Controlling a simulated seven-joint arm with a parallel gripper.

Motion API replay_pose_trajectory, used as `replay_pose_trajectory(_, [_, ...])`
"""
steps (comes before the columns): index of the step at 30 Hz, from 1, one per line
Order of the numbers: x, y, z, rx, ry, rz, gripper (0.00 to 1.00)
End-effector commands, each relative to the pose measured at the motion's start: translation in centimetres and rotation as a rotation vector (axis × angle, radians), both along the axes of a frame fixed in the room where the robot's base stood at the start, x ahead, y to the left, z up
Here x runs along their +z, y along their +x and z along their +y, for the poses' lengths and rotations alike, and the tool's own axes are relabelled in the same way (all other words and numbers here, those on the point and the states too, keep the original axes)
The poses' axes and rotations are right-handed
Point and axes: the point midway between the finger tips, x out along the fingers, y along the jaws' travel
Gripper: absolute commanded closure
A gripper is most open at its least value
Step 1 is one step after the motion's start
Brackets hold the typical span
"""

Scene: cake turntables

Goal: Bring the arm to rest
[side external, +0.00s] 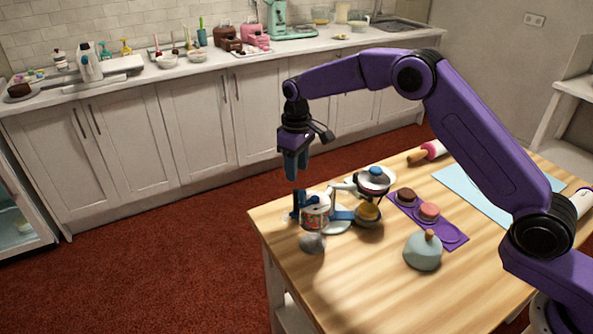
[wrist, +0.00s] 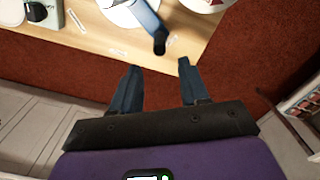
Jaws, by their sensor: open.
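My gripper (side external: 295,178) hangs from the purple arm at the far left edge of the wooden table, above and behind the cake turntables. In the wrist view its two blue fingers (wrist: 155,85) are spread apart with nothing between them. In the side view a small decorated cake (side external: 315,211) sits beside a blue upright part, low under the gripper. The base of my arm is partly out of view.
The wooden table (side external: 350,290) also holds a blue-grey dome (side external: 423,251), a purple tray (side external: 455,238) with small cakes, a light blue mat (side external: 480,195), a grey round thing (side external: 312,243) and a rolling pin (side external: 428,152). Red floor lies open between table and counter.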

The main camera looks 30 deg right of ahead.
Motion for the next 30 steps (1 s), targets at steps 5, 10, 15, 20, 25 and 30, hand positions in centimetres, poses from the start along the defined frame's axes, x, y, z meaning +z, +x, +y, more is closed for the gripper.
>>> replay_pose_trajectory(5, [0.1, 0.0, 0.0, 0.000, 0.000, 0.000, 0.55])
replay_pose_trajectory(10, [0.1, 0.0, 0.0, 0.000, 0.000, 0.000, 0.55])
replay_pose_trajectory(15, [0.3, -0.1, 0.1, 0.004, 0.001, -0.002, 0.55])
replay_pose_trajectory(20, [1.9, -1.7, 0.8, 0.035, 0.003, -0.010, 0.55])
replay_pose_trajectory(25, [4.6, -5.3, 1.8, 0.098, 0.008, -0.021, 0.55])
replay_pose_trajectory(30, [7.0, -9.6, 2.1, 0.158, 0.016, -0.031, 0.55])
